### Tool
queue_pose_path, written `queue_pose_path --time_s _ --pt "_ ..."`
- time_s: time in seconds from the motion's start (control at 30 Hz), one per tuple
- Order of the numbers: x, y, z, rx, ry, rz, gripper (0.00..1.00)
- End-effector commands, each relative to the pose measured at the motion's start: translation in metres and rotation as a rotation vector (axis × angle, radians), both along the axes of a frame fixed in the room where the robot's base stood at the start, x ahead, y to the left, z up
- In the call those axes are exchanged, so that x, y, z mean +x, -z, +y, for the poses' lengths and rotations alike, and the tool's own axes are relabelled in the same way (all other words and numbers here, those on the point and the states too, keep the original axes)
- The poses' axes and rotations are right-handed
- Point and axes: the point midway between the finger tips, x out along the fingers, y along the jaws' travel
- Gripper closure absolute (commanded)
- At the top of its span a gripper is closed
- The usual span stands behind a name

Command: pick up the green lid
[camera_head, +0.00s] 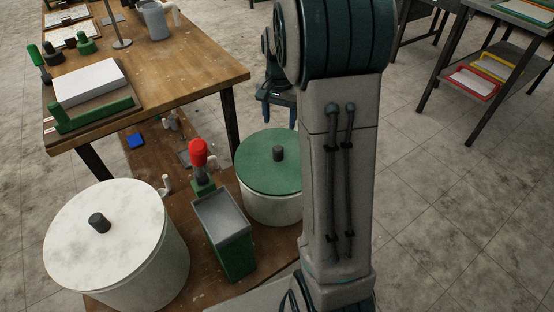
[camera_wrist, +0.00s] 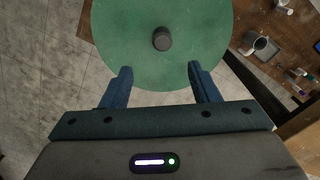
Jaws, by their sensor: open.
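The green lid (camera_head: 266,166) is round and flat with a dark knob (camera_head: 278,153) at its middle. It lies on a white round tub (camera_head: 272,208) at the right end of the low wooden shelf. My gripper (camera_head: 279,108) is behind the lid in the head view, partly hidden by my arm. In the wrist view the lid (camera_wrist: 125,45) fills the upper middle, with its knob (camera_wrist: 162,39) beyond my fingertips. My gripper (camera_wrist: 160,75) is open and empty, its two blue fingers spread on either side below the knob.
A white-lidded tub (camera_head: 125,235) and a green box with a grey tray top and red knob (camera_head: 222,230) stand left of the lid. A wooden workbench (camera_head: 180,75) rises behind at left. The tiled floor (camera_head: 440,220) at right is free.

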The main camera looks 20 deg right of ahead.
Motion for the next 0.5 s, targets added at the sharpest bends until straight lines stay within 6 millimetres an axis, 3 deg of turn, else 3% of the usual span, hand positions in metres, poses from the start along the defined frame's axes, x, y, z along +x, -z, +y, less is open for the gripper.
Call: queue_pose_path --time_s 0.3,0.5 --pt "-0.001 0.060 0.000 0.001 0.001 0.005 0.45" --pt "0.000 0.080 0.001 0.001 0.000 0.002 0.45"
